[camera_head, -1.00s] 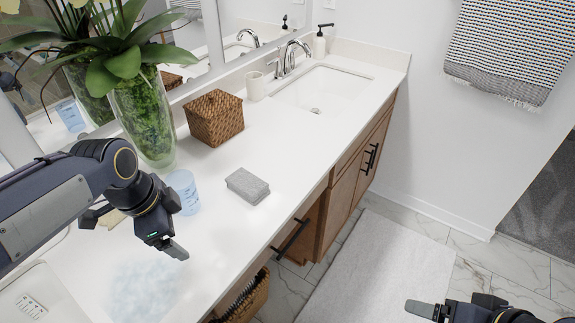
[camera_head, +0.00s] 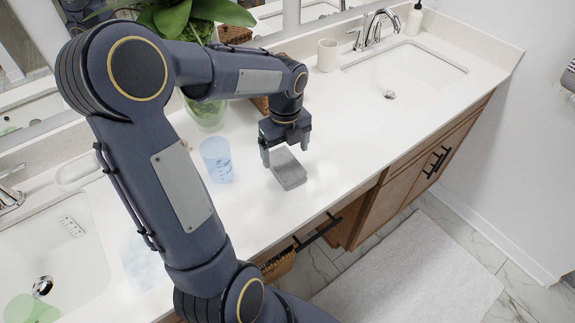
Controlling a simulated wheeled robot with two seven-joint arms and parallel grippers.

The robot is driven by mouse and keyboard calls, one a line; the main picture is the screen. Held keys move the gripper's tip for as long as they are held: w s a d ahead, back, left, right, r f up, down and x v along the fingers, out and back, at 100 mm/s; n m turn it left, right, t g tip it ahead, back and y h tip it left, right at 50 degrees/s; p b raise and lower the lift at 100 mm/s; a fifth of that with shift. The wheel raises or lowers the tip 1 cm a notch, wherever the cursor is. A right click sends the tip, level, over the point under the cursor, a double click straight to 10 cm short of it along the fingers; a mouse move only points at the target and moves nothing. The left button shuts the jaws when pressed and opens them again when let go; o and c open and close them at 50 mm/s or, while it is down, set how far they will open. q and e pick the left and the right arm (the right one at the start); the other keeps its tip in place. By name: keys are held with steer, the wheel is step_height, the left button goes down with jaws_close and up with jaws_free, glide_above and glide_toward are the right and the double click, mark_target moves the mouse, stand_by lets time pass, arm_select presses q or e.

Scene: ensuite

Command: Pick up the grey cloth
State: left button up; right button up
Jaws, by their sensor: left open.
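The grey cloth (camera_head: 288,172) is a small folded rectangular block lying on the white countertop (camera_head: 335,160). My left gripper (camera_head: 285,154) points down at the cloth's far end, with its fingers spread. One finger shows at the left side of the cloth and the other at its right. I cannot tell whether the fingers touch it. The cloth's near part is in plain view. My right gripper is not in view.
A translucent blue cup (camera_head: 217,160) stands left of the cloth. A glass vase (camera_head: 206,112) and a mostly hidden wicker box (camera_head: 261,105) are behind my left arm. A beige cup (camera_head: 328,55) stands near the right sink (camera_head: 405,70). The counter right of the cloth is clear.

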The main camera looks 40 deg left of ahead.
mark_target(285, 163)
arm_select(q)
step_height(285, 163, down, 3)
steer(key=shift+s+f, duration=0.15)
steer(key=shift+f, duration=0.05)
steer(key=c, duration=1.1)
steer(key=shift+o, duration=0.2)
steer(key=shift+r, duration=0.15)
